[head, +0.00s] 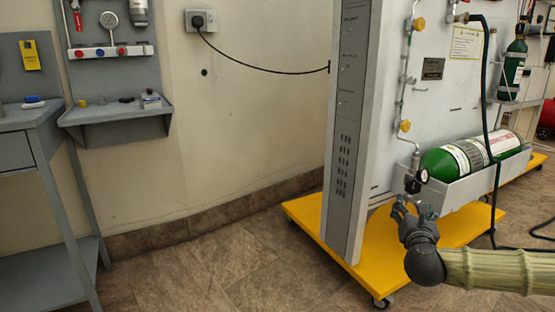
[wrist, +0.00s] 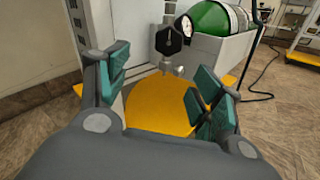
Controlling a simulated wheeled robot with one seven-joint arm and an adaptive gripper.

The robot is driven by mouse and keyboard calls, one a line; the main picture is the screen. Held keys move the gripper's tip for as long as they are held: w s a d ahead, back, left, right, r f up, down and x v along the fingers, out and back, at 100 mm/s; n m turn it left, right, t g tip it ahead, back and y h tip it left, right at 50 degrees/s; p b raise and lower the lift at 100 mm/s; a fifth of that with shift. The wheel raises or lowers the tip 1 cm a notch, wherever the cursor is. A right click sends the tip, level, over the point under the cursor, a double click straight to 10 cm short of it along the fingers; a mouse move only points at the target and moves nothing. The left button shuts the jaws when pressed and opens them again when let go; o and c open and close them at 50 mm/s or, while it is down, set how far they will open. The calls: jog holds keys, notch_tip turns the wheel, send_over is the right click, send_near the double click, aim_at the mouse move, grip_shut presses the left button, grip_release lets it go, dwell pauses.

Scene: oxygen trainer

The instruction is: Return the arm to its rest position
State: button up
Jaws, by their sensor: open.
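My arm (head: 487,268) reaches in from the lower right in the head view. My gripper (head: 412,206) is near the valve end of a green cylinder (head: 463,158) lying in a grey tray on the trainer panel. In the wrist view, my gripper (wrist: 160,85) is open, its teal finger pads wide apart with nothing between them. A black regulator or knob (wrist: 169,41) and a metal fitting sit just beyond the fingertips, with a round gauge (wrist: 184,27) beside them. The green cylinder (wrist: 213,22) is behind. I cannot tell from the head view whether the fingers touch the fitting.
The trainer stands on a yellow wheeled base (head: 372,262). A dark green hose (head: 494,190) hangs in front of the tray. A grey bench (head: 35,135) and wall shelf (head: 115,115) are at left. The tiled floor (head: 205,270) between them and the trainer is clear.

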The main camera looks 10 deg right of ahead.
jog(key=s+a+f+n+g+y+p, duration=0.2)
jog(key=s+a+f+n+y+p, duration=0.15)
jog(key=a+f+n, duration=0.75)
jog(key=s+a+f+n+g+y+p, duration=0.25)
jog(key=s+a+f+n+y, duration=0.2)
jog(key=a+f+n, duration=0.7)
jog(key=s+a+f+n+g+p, duration=0.2)
jog(key=s+f+n+g, duration=0.15)
jog(key=s, duration=0.35)
jog(key=s+a+f+n+g+y+p, duration=0.1)
jog(key=s+a+f+n+g, duration=0.1)
jog(key=s+f+n, duration=0.35)
jog(key=s+a+f+n+g+p, duration=0.1)
jog(key=s+f+n+g+p, duration=0.15)
jog(key=s, duration=0.65)
jog(key=s+d+n+g+h+p, duration=0.2)
jog(key=s+d+n+g+p, duration=0.3)
jog(key=s+n, duration=0.55)
notch_tip(320, 180, up, 37)
jog(key=s+m+t+p, duration=0.1)
jog(key=p, duration=3.4)
jog(key=shift+s+d+r+p, duration=0.2)
jog(key=shift+s+d+p, duration=0.1)
jog(key=shift+s+p, duration=0.05)
